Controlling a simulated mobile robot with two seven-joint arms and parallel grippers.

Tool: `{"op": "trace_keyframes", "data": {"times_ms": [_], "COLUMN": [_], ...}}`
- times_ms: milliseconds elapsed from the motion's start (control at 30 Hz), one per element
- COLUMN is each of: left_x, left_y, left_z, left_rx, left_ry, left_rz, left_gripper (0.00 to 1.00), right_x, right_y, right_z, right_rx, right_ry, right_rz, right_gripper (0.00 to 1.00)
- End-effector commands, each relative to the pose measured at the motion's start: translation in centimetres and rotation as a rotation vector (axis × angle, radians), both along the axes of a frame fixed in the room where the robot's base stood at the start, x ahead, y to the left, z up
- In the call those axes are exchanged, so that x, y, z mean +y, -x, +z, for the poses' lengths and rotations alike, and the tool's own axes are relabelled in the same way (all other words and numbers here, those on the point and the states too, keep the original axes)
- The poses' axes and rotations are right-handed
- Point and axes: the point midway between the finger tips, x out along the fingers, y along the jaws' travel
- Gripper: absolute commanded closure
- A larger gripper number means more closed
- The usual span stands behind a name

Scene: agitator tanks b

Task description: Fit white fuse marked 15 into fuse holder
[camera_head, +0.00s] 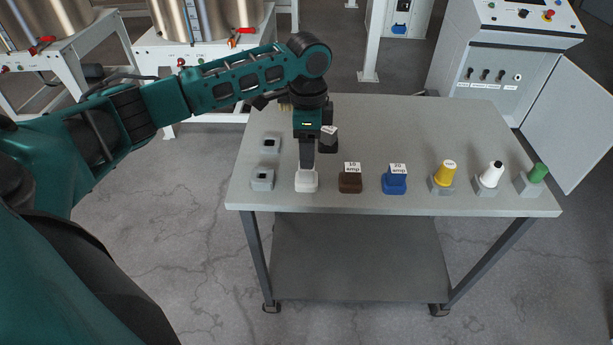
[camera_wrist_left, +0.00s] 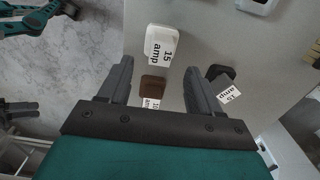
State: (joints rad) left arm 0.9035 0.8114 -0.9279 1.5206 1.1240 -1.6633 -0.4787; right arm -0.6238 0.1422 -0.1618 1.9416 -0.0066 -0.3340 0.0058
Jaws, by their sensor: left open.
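The white fuse marked 15 amp (camera_head: 306,182) stands on the grey table near its front left. In the wrist view the white fuse (camera_wrist_left: 158,42) shows its label and lies just beyond the fingertips. My left gripper (camera_head: 307,163) points down right above the fuse; its open fingers (camera_wrist_left: 158,65) show empty in the wrist view. I cannot tell whether a finger touches the fuse. Two grey holders with dark openings stand left of it: a near one (camera_head: 262,178) and a far one (camera_head: 270,145).
A brown 10 amp fuse (camera_head: 350,181) and a blue 20 amp fuse (camera_head: 395,182) stand to the right. A dark labelled fuse (camera_head: 328,143) stands behind the gripper. Yellow (camera_head: 444,176), white (camera_head: 490,176) and green (camera_head: 536,176) capped pieces sit farther right. The table's back right is clear.

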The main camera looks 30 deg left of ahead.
Motion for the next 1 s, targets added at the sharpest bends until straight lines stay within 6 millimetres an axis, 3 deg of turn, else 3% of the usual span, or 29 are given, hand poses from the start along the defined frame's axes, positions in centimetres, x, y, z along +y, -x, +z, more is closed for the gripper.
{"op": "trace_keyframes", "data": {"times_ms": [567, 867, 1000], "left_x": [0.3, 0.3, 0.3], "left_y": [0.1, 0.1, 0.1], "left_z": [-6.6, -6.9, -6.9], "left_rx": [-0.001, -0.002, -0.002], "left_ry": [-0.001, 0.0, 0.0], "left_rz": [0.0, -0.001, 0.0], "left_gripper": [0.36, 0.37, 0.51], "right_x": [0.0, 0.0, 0.0], "right_y": [0.1, 0.1, 0.1], "right_z": [-0.8, -0.8, -0.8], "right_rx": [0.004, 0.005, 0.005], "right_ry": [0.0, 0.001, 0.001], "right_rz": [0.001, 0.001, 0.001], "right_gripper": [0.6, 0.6, 0.6]}}
